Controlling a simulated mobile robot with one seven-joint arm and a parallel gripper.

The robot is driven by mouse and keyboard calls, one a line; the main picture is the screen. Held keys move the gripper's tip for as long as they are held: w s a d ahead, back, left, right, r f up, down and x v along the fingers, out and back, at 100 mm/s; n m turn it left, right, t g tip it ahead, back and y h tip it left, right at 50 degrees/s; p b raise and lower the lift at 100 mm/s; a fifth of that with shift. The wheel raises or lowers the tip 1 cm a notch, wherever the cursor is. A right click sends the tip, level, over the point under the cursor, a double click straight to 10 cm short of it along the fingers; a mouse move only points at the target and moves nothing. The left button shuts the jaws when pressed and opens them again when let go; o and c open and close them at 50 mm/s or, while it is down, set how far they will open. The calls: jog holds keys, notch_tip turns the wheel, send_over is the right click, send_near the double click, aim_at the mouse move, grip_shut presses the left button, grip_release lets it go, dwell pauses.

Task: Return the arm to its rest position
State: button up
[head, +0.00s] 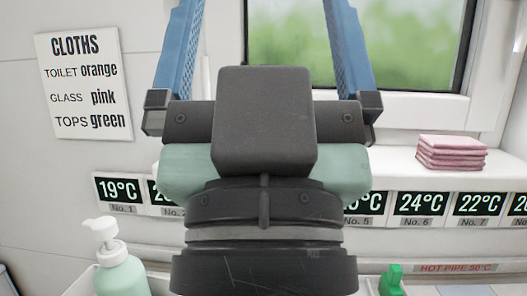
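My gripper (262,25) fills the middle of the head view, seen from behind, with its fingers pointing up. Its two blue fingers stand wide apart, and nothing shows between them except the wall and window. The fingertips are cut off by the top edge. My wrist hides the middle of the shelf and part of the row of displays.
A pink folded cloth stack (451,153) lies on the sill at right. A pump bottle (121,272) stands at lower left, and a green object (392,280) at lower right. A cloths sign (84,86) hangs left. A label (455,268) reads "HOT PIPE 90°C".

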notch_tip(320, 180, up, 24)
jog(key=p, duration=2.2)
jog(key=shift+r, duration=0.15)
